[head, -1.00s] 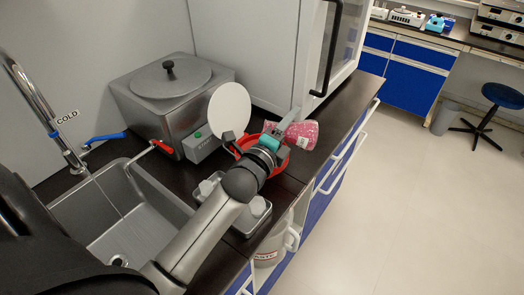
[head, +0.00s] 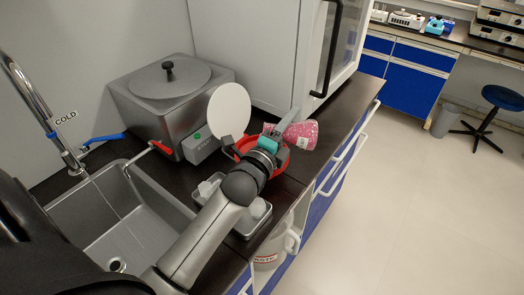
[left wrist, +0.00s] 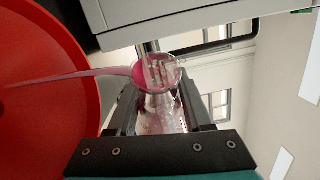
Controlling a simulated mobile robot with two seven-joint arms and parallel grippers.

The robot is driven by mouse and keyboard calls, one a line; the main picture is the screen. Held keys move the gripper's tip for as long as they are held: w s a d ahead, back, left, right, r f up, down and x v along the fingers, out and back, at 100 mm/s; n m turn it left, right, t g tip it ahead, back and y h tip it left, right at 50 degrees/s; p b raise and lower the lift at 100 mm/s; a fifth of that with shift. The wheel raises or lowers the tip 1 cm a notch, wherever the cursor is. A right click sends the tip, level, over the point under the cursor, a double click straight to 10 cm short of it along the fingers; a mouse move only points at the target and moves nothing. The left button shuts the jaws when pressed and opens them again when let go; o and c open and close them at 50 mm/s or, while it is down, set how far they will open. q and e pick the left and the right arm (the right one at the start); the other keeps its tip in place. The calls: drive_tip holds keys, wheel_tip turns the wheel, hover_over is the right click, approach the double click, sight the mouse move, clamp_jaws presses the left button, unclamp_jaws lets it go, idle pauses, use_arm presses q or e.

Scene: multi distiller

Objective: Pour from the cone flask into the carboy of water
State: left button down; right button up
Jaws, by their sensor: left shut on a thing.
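The cone flask (head: 302,135) holds pink liquid and lies tipped on its side in the head view. In the left wrist view its glass body (left wrist: 160,118) sits between the fingers of my left gripper (left wrist: 160,105), which is shut on it. A pink stream (left wrist: 90,75) runs from the flask's mouth leftward over a wide red funnel-like rim (left wrist: 45,90). In the head view this red rim (head: 279,163) is partly hidden by my left gripper (head: 279,134). A white carboy-like container (head: 268,260) with a partly hidden red-lettered label shows below the counter edge. My right gripper is out of view.
A round white disc (head: 229,112) stands upright by the red rim. A steel water bath (head: 165,100), a sink (head: 135,225) with running tap, and a grey tray (head: 258,218) are close by. A tall cabinet (head: 260,50) stands behind.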

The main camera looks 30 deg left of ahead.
use_arm(q)
drive_tip(key=shift+f+n+t+b, duration=0.1)
drive_tip(key=shift+n+t+b, duration=0.2)
drive_tip(key=shift+n+b, duration=0.3)
idle(1.4)
drive_tip(key=shift+s+a+r+n+t+y, duration=0.15)
drive_tip(key=shift+r+n+t+y, duration=0.1)
drive_tip(key=shift+n, duration=0.3)
drive_tip(key=shift+a+r+n+t+y, duration=0.15)
drive_tip(key=shift+r+n, duration=0.1)
drive_tip(key=shift+n, duration=0.3)
idle(2.5)
drive_tip(key=shift+a+r+n+b, duration=0.1)
drive_tip(key=shift+r+n+b, duration=0.05)
drive_tip(key=shift+n+b, duration=0.3)
idle(1.9)
